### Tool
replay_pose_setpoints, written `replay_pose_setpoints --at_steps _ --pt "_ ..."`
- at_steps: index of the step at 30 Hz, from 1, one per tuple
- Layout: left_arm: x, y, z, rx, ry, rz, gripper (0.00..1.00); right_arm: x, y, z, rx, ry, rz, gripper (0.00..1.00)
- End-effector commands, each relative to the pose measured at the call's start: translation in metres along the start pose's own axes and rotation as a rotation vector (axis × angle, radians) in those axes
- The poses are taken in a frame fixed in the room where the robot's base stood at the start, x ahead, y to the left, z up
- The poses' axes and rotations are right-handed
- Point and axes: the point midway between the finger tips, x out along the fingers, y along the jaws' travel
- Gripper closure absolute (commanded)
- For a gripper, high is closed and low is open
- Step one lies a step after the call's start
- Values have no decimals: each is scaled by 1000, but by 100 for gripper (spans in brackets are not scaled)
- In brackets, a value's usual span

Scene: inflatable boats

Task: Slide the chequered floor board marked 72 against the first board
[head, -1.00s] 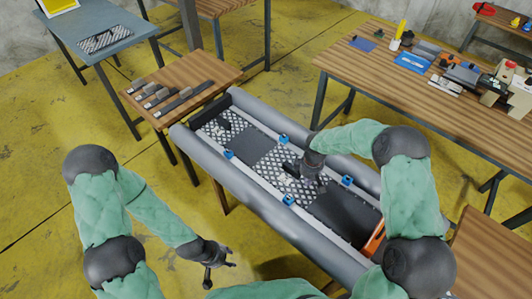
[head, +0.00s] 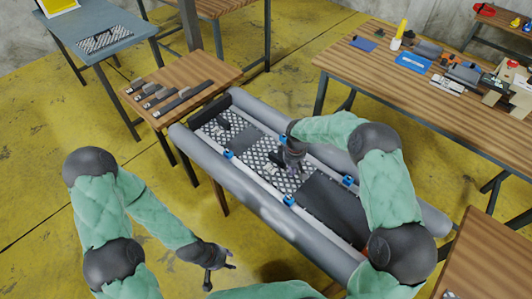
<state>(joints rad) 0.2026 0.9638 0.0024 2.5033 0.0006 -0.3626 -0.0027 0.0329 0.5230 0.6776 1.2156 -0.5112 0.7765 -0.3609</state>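The grey inflatable boat (head: 262,208) lies lengthwise with a dark floor between its tubes. A strip of dark floor (head: 246,142) separates the two boards. My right gripper (head: 283,163) is at the second board's handle; whether its fingers are closed on it is hidden. My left gripper (head: 224,268) is open and empty, left of the boat.
Several blue clamps (head: 289,200) line the boat's inner edges. Another chequered board (head: 103,40) lies on the blue table (head: 70,52). A wooden table (head: 222,72) with dark strips stands at the boat's far end. A cluttered workbench (head: 350,72) stands right.

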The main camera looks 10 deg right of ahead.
Motion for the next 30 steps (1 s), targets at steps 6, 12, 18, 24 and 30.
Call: replay_pose_setpoints --at_steps 6,12,18,24,30 --pt "5 -2 0 0 0 0 60 11 -7 -15 -7 -9 -12 96" --pt "8 -3 0 0 0 0 60 11 -7 -30 -6 -9 -12 96" --pt "11 -4 0 0 0 0 60 11 -6 -46 -6 -9 -11 96" --pt "14 -5 0 0 0 0 60 11 -7 -61 -6 -9 -11 96" --pt "17 -6 -1 0 0 0 60 12 -7 -76 -6 -10 -11 96"
